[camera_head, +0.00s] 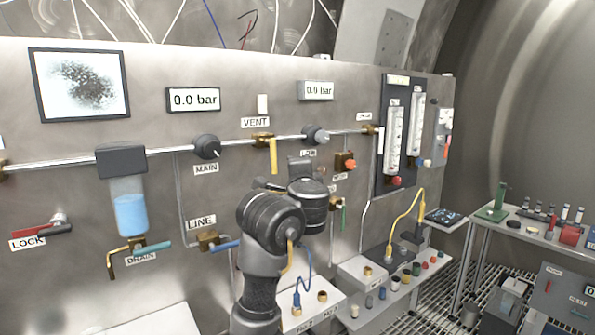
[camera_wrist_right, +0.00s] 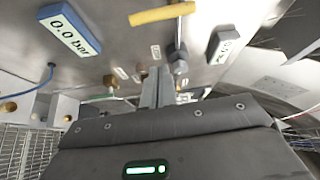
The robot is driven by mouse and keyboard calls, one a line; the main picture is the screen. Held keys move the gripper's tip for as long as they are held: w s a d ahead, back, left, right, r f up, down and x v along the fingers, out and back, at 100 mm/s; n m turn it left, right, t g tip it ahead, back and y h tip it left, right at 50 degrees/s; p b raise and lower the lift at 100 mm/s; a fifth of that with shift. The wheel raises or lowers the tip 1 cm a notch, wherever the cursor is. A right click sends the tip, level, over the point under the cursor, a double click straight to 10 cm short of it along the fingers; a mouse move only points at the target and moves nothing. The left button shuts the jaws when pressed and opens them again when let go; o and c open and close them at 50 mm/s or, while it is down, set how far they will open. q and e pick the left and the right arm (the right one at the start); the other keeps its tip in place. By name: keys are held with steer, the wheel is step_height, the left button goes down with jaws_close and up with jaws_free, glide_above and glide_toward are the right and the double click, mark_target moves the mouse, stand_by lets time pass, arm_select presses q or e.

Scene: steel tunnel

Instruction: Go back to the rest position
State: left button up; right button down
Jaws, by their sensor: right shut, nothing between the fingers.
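My right arm (camera_head: 262,225) rises from the bottom middle of the head view, bent in front of the steel panel. Its wrist end is below the VENT valve and the LOW knob. The right gripper (camera_wrist_right: 158,88) shows in the wrist view with its two grey fingers together and nothing between them. In the head view its fingers are hard to make out against the arm and panel. In the wrist view a yellow handle (camera_wrist_right: 162,14) is beyond the fingertips, apart from them as far as I can tell. My left gripper is not in view.
The panel carries the MAIN knob (camera_head: 206,147), the yellow VENT handle (camera_head: 273,156), the LOW knob (camera_head: 316,135) and a blue-filled DRAIN bowl (camera_head: 130,213). A shelf with coloured caps (camera_head: 408,283) and a side table (camera_head: 482,229) are at the right.

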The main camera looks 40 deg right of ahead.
steer(key=shift+s+a+f, duration=0.1)
steer(key=shift+s+a, duration=0.05)
steer(key=shift+s, duration=0.25)
steer(key=shift+f, duration=0.1)
